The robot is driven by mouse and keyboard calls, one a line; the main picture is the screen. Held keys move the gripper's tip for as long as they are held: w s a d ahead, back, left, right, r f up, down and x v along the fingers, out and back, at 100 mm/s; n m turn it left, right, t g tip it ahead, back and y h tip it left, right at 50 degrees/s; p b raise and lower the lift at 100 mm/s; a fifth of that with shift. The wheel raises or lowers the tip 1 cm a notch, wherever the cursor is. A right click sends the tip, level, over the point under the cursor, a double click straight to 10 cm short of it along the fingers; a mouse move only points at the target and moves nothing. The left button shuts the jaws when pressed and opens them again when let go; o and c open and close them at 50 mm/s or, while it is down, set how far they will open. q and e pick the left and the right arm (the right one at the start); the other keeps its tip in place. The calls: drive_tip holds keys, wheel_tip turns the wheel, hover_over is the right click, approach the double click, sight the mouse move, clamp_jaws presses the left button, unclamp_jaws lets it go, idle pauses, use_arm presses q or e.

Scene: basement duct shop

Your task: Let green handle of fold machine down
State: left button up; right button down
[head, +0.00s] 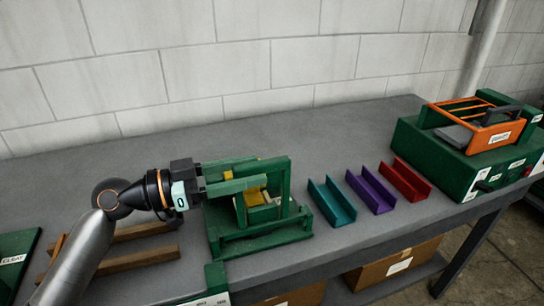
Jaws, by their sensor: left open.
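The green fold machine (262,245) stands on the grey bench, left of the middle of the head view, with a yellow part (231,175) inside its frame. Green bars (235,187) reach from its upper frame toward my left gripper; which of them is the handle I cannot tell. My left gripper (208,180) comes in from the left and is open at the machine's upper left side. Its fingertips are hard to tell apart from the green bars, and whether they touch is unclear. My right gripper is out of view.
Teal (332,203), purple (371,194) and red (405,180) channels lie right of the machine. An orange tray (493,138) sits on a green box (440,159) at the far right. Wooden strips (150,252) lie below my left arm. The bench behind the machine is clear, up to a block wall.

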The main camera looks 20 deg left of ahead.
sight(290, 163)
use_arm(q)
drive_tip(key=p+x, duration=0.1)
drive_tip(key=x, duration=0.3)
drive_tip(key=shift+r, duration=0.1)
drive_tip(key=shift+w+d, duration=0.3)
drive_tip(key=shift+d, duration=0.05)
clamp_jaws()
idle(1.1)
